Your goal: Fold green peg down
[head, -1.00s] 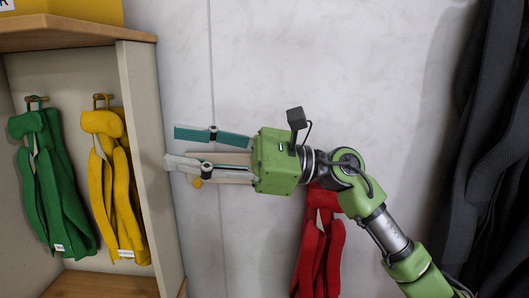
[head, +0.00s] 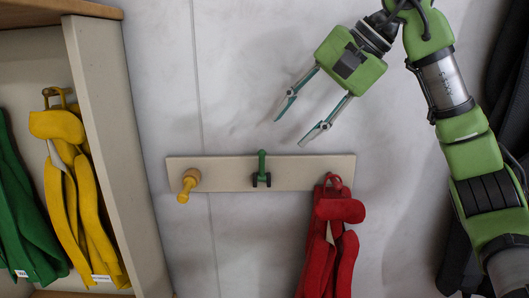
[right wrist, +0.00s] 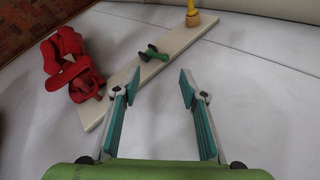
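The green peg (head: 262,166) is at the middle of a pale wall board (head: 222,172), between two dark hinge knobs. In the head view its tip points up along the wall. It also shows beyond my fingertips in the right wrist view (right wrist: 151,54). My right gripper (head: 299,118) is open and empty, above and slightly right of the green peg, apart from it. In the right wrist view the open fingers (right wrist: 160,88) have a clear gap between them. My left gripper is not in view.
A yellow peg (head: 188,184) sticks out at the board's left end. A red garment (head: 335,228) hangs at the right end. An open cabinet with a side panel (head: 116,150) stands left, holding yellow (head: 75,190) and green (head: 25,225) garments. The wall above the board is clear.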

